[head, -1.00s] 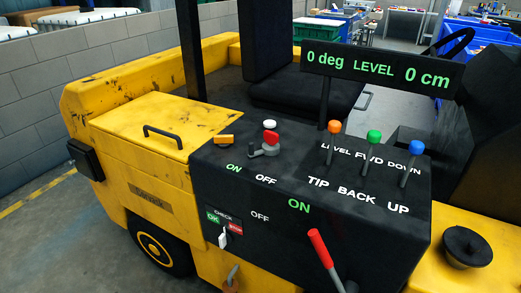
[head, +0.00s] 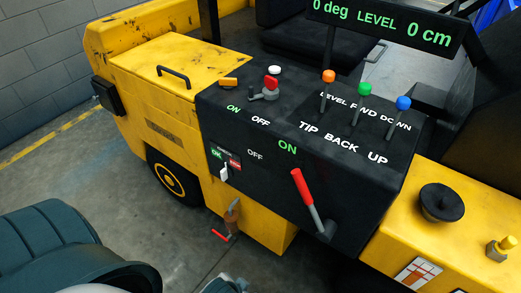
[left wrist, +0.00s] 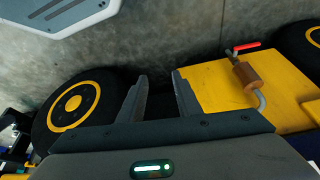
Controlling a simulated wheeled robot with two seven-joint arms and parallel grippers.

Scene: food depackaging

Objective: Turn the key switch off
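A grey switch with a red top (head: 270,88) sits on the black console (head: 330,205) in the head view, behind the words ON and OFF; ON is lit green. I take it for the key switch, but its key is too small to make out clearly. My right gripper is not in view.
Orange, green and blue-topped levers (head: 364,90) stand on top under a display. A red-handled valve (head: 232,215) hangs below the console, also near my left gripper (left wrist: 246,73).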

